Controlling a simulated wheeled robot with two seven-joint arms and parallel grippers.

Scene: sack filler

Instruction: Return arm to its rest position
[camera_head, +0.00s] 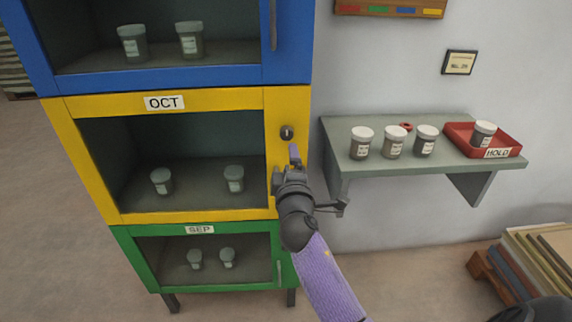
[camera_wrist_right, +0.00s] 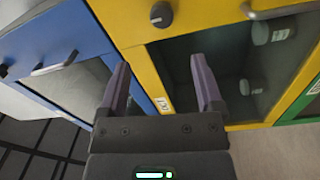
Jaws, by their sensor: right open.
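My right gripper (camera_head: 294,157) is raised in front of the right edge of the yellow OCT cabinet (camera_head: 190,216), just below its dark round knob (camera_head: 287,132). In the right wrist view the gripper (camera_wrist_right: 162,78) shows two purple-grey fingers set wide apart with nothing between them. The knob (camera_wrist_right: 161,14) lies beyond the fingertips there, apart from them. My purple-sleeved right arm (camera_head: 328,280) reaches up from the bottom of the head view. My left gripper is in neither view.
The blue cabinet (camera_head: 180,77) is above and the green SEP cabinet (camera_head: 150,270) below. Lidded jars stand inside all three. A grey wall shelf (camera_head: 345,128) at right bears jars and a red HOLD tray (camera_head: 460,140). A stack of boards (camera_head: 540,250) stands at lower right.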

